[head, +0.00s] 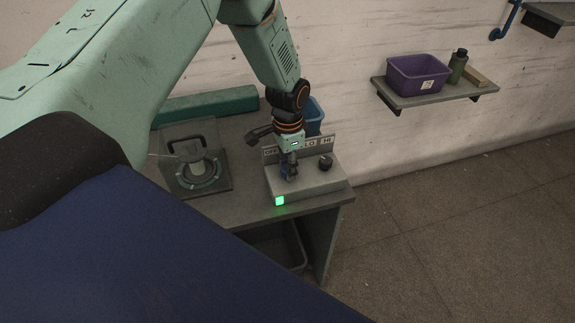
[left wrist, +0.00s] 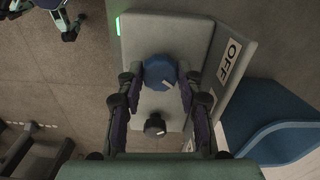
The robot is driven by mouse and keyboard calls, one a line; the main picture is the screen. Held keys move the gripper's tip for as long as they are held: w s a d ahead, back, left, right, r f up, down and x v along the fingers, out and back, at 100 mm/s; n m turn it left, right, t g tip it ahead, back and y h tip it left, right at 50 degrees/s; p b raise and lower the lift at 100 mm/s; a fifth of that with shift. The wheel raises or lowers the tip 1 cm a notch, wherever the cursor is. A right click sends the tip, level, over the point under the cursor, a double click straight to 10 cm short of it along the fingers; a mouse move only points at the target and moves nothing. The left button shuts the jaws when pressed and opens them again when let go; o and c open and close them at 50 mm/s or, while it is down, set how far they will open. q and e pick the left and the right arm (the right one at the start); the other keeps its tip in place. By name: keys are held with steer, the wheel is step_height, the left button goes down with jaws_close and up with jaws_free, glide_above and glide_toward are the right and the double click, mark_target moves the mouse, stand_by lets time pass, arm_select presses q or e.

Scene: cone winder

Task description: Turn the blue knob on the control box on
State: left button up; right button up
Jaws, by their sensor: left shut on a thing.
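The grey control box (head: 318,184) stands at the front right of a grey bench, with a lit green lamp (head: 280,201) at its front left corner. My left gripper (head: 290,173) points down onto the box. In the left wrist view, its fingers (left wrist: 159,79) are shut on opposite sides of the blue knob (left wrist: 159,68). A small pale mark shows on the knob's lower right part. The upright label plate behind has an OFF label (left wrist: 230,60); LO and HI labels show in the head view.
A black knob (head: 326,163) sits beside the blue one on the box. A clear-covered ring fixture (head: 224,183) stands to the left. A blue bin (head: 315,112) is behind. A wall shelf (head: 440,95) holds a purple bin (head: 418,76). The floor at right is clear.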

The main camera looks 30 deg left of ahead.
stand_by(0.4)
arm_select(q)
steer(key=o, duration=1.2)
steer(key=shift+w, duration=0.1)
steer(key=shift+c, duration=0.2)
steer(key=shift+r, duration=0.1)
step_height(320, 180, up, 12)
